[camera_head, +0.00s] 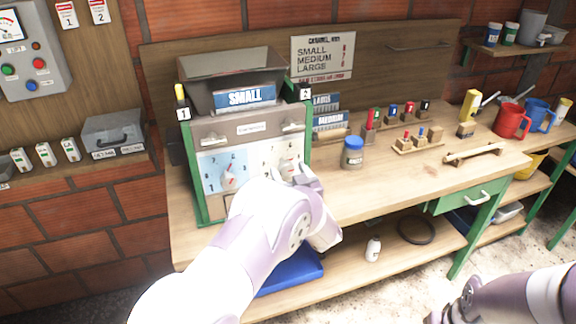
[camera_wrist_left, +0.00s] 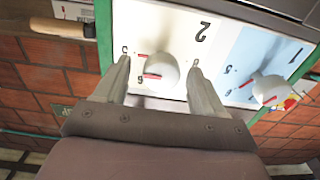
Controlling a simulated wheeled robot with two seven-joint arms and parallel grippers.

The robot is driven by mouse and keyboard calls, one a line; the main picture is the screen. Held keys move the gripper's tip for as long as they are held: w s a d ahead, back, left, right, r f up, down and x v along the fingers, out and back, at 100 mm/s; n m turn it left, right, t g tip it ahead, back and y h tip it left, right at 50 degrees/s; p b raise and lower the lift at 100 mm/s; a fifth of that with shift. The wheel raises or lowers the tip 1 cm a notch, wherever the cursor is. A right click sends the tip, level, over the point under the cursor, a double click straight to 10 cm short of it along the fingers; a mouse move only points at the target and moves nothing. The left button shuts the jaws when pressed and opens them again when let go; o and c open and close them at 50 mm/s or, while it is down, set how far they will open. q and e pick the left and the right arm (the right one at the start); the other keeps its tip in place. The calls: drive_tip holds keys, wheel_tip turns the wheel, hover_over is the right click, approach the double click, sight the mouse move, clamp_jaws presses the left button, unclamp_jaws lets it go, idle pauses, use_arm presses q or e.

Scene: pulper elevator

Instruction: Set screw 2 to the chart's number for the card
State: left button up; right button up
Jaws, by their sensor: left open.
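Screw 2's white knob (camera_wrist_left: 162,70) sits on a white dial panel (camera_wrist_left: 185,35) marked 2. A red line marks the knob and another red mark lies beside it; I cannot tell the exact number set. My left gripper (camera_head: 298,176) is open, its fingers on either side of this knob; I cannot tell if they touch it. Screw 1's knob (camera_head: 229,180) is on the blue panel to the left. The card (camera_head: 245,97) on the hopper reads SMALL. The chart (camera_head: 322,58) lists SMALL, MEDIUM and LARGE, with blurred red numbers. My right gripper (camera_head: 455,308) shows partly at the lower right.
The green-framed machine (camera_head: 191,170) stands on the bench's left. More cards (camera_head: 328,121), a blue-lidded jar (camera_head: 352,153) and small coloured pieces on wooden stands (camera_head: 416,140) are to its right. Mugs (camera_head: 512,121) stand farther right. The front bench top right of the jar is mostly clear.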

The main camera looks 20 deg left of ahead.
use_arm(q)
drive_tip(key=shift+w+a, duration=0.7)
drive_tip(key=shift+a, duration=0.1)
drive_tip(key=shift+w, duration=0.15)
drive_tip(key=shift+d, duration=0.1)
drive_tip(key=c, duration=1.1)
drive_tip(key=shift+o, duration=0.2)
drive_tip(key=shift+f+n+b, duration=0.25)
drive_tip(key=shift+n+b, duration=0.65)
drive_tip(key=shift+b, duration=0.25)
drive_tip(key=n+b, duration=0.7)
drive_tip(key=b, duration=0.1)
drive_tip(key=shift+r+n+b, duration=0.15)
drive_tip(key=shift+n+b, duration=1.35)
drive_tip(key=shift+b, duration=0.05)
